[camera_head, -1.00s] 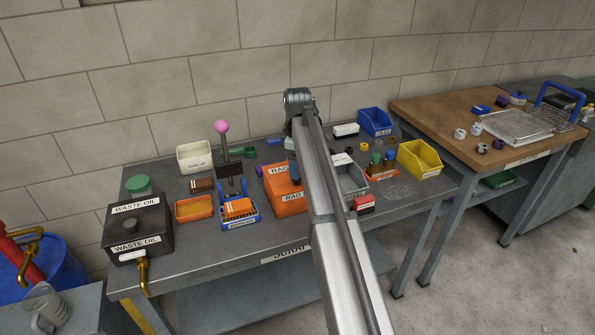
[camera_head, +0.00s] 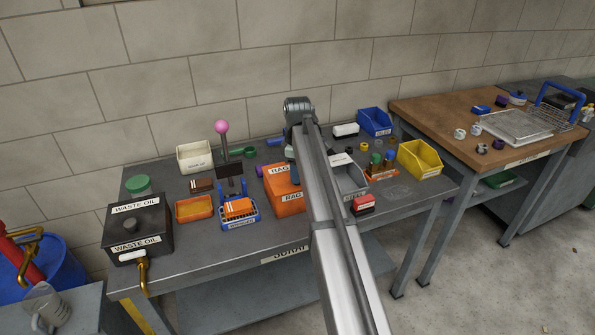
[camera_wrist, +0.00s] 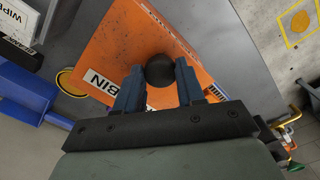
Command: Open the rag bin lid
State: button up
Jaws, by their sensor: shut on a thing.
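The rag bin (camera_head: 290,205) is an orange box on the grey bench, partly hidden behind my arm in the head view. Its orange lid (camera_wrist: 125,45) fills much of the wrist view and carries a white label ending in "BIN". A round black knob (camera_wrist: 160,70) stands on the lid. My gripper (camera_wrist: 160,80) has its two blue fingers on either side of the knob and is shut on it. In the head view my arm hides most of the gripper and the knob. I cannot tell whether the lid is raised at all.
A black waste oil box (camera_head: 150,222) stands at the bench's left end. A blue tray (camera_head: 240,215) and a pink-knobbed lever (camera_head: 221,128) stand left of the rag bin. A grey bin (camera_head: 350,181) and a yellow bin (camera_head: 420,160) are to its right.

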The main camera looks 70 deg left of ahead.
grip_shut()
jog(key=shift+r, duration=0.1)
